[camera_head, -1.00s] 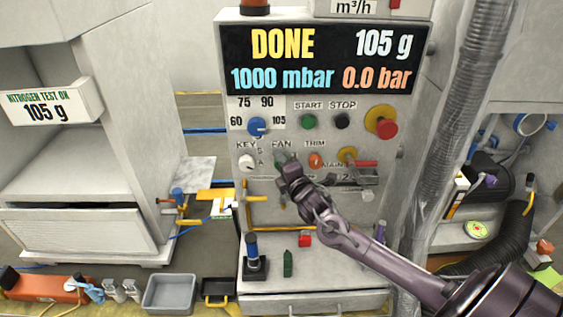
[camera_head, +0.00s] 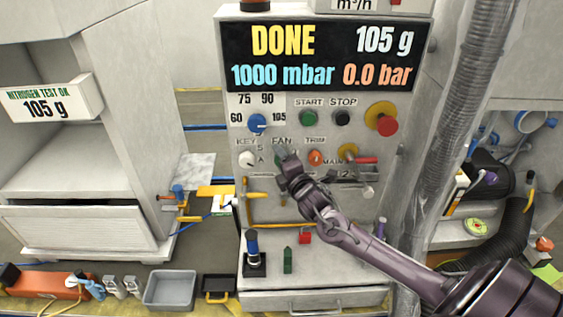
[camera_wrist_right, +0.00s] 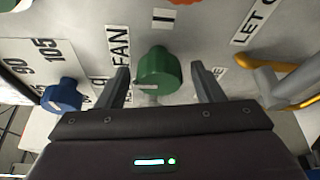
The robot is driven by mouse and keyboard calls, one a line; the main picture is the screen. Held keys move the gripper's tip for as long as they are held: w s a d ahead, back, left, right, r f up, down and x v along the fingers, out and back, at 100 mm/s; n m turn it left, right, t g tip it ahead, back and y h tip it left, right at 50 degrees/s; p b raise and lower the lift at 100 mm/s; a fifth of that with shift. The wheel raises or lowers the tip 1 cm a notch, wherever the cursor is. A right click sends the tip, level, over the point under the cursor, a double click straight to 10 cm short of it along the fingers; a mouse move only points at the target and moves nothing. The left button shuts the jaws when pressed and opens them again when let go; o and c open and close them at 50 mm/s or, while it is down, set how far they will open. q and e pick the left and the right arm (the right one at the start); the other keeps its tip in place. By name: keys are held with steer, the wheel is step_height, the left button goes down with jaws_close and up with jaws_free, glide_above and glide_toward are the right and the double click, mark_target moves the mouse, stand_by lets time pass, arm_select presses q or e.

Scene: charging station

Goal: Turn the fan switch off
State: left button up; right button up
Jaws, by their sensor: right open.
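The fan switch is a green knob under the FAN label on the panel. In the right wrist view the green knob (camera_wrist_right: 157,74) shows large, with a pale pointer mark on its lower left. In the head view the knob (camera_head: 281,153) shows just above my gripper. My right gripper (camera_head: 288,163) is open. In the right wrist view its two fingers (camera_wrist_right: 163,88) stand on either side of the knob, with a gap to each side. I cannot tell how deep the knob sits between them. My left gripper is not in view.
A blue knob (camera_head: 257,123) sits up and left of the fan knob. The display (camera_head: 322,57) reads DONE. A ribbed hose (camera_head: 455,130) hangs right of the panel.

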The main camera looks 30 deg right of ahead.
steer(key=s+a+b, duration=0.1)
steer(key=s+b, duration=0.1)
steer(key=s, duration=0.5)
steer(key=shift+s+a+r, duration=0.15)
steer(key=shift+s+r, duration=0.1)
steer(key=shift+r, duration=0.05)
